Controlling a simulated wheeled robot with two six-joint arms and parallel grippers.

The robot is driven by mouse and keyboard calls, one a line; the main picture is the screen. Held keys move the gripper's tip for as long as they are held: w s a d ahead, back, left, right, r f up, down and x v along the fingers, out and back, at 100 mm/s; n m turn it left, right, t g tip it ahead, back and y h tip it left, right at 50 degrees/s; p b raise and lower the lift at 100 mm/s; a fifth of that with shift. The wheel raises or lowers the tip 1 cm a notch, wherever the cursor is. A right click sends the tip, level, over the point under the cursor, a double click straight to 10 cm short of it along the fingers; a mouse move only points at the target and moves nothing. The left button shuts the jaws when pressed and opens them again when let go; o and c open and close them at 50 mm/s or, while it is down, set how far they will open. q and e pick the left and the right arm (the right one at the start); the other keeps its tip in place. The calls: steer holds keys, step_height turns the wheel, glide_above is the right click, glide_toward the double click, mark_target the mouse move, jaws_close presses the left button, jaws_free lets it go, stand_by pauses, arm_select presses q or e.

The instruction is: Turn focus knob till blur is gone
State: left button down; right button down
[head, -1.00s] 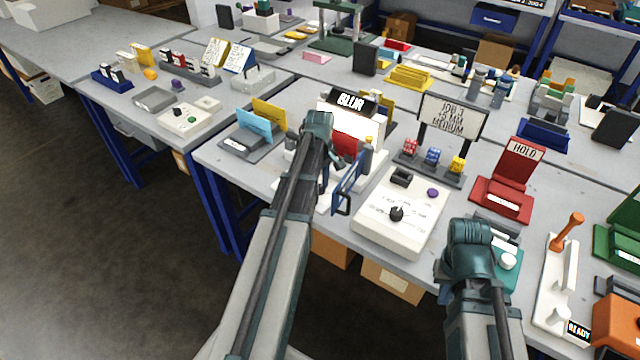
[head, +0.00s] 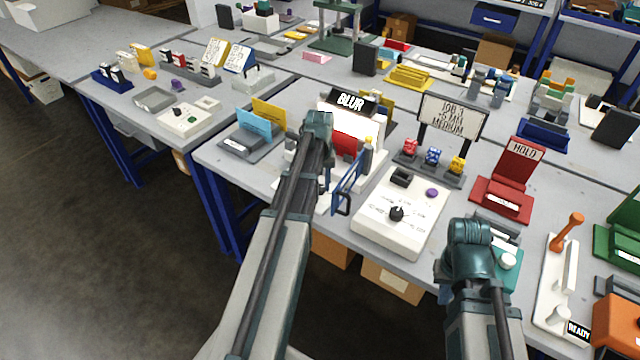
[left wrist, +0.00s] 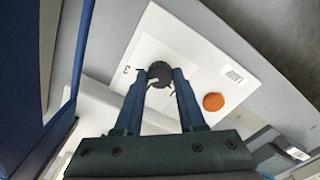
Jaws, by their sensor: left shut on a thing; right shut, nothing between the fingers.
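The dark round focus knob (left wrist: 160,74) sits on a white panel (left wrist: 190,38) in the left wrist view. My left gripper (left wrist: 161,84) is shut on it, one finger on each side. In the head view the knob and left fingertips are hidden behind my left arm. A black sign reading BLUR (head: 351,102) stands on top of the lit white device (head: 338,122), which has a red part (head: 344,144). My right gripper (head: 446,291) is shut and empty, low in front of the table edge, mostly hidden by its own wrist.
An orange button (left wrist: 213,102) marked LAMP is beside the knob. A blue frame (head: 348,186) stands close right of my left gripper. A white control box (head: 386,239) with a black knob, a job sign (head: 450,116) and a red HOLD stand (head: 513,178) are further right.

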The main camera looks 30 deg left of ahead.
mark_target(320, 187)
arm_select(q)
steer(key=shift+m, duration=1.9)
steer(key=c, duration=0.5)
jaws_free()
step_height(320, 187, up, 14)
steer(key=p, duration=1.4)
steer(key=shift+f, duration=0.1)
